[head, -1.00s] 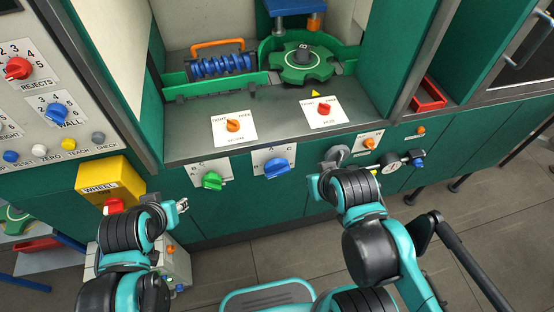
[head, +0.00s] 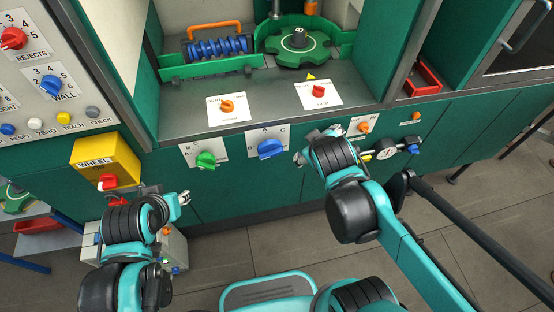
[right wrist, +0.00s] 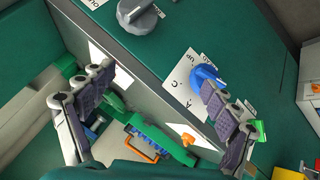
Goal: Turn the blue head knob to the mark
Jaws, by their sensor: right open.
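A blue knob (head: 271,149) sits on a white plate marked with letters such as A and C (head: 257,136), on the green front panel below the counter. My right gripper (head: 301,158) is just right of this plate, apart from the knob. In the right wrist view its fingers (right wrist: 157,84) are spread with nothing between them. There the blue knob (right wrist: 203,75) lies beside the right-hand finger, which overlaps part of it. My left gripper (head: 183,198) is low at the left, in front of the panel and away from the knobs; its jaw state is too small to tell.
A green knob (head: 205,160) is left of the blue one. A grey knob (right wrist: 140,14) shows in the right wrist view. Orange (head: 227,106) and red (head: 318,91) knobs are on the counter. A yellow wheel box (head: 106,161) and another blue knob (head: 51,85) are at left.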

